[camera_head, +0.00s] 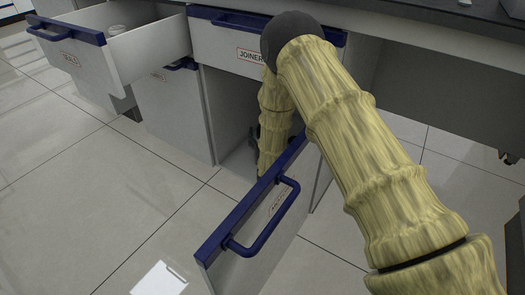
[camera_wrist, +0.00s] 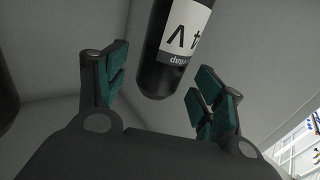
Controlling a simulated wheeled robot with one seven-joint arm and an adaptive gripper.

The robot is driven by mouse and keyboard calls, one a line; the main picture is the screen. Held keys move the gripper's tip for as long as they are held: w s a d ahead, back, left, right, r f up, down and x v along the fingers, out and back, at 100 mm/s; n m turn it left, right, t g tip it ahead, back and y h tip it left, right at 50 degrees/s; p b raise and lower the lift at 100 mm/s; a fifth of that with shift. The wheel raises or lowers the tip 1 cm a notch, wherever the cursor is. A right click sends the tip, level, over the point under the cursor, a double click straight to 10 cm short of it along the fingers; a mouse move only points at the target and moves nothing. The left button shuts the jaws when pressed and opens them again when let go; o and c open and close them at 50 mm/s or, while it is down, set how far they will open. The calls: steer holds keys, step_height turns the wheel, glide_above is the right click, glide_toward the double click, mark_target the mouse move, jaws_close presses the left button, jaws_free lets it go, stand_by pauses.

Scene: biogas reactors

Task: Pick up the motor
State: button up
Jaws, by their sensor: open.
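My gripper (camera_wrist: 163,82) is open in the wrist view, with one green-padded finger on each side. A dark cylinder (camera_wrist: 158,80) with a white label (camera_wrist: 186,28) shows between and beyond the fingers, with clear space on both sides and no visible contact. I cannot tell from the frames whether this is the motor. In the head view my arm reaches down into the open cabinet, and the gripper end is mostly hidden by the door and the forearm.
The open cabinet door (camera_head: 262,225) with its blue handle (camera_head: 266,222) stands close to my arm. A drawer (camera_head: 120,42) is pulled out at upper left, holding a white item. A closed drawer labelled "JOINER" (camera_head: 228,45) is above the opening. Tiled floor (camera_head: 110,190) lies clear at left.

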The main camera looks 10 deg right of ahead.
steer(key=shift+w+d+b, duration=0.15)
steer(key=shift+w+b, duration=0.3)
steer(key=shift+w, duration=0.75)
steer(key=shift+r, duration=0.1)
jaws_close()
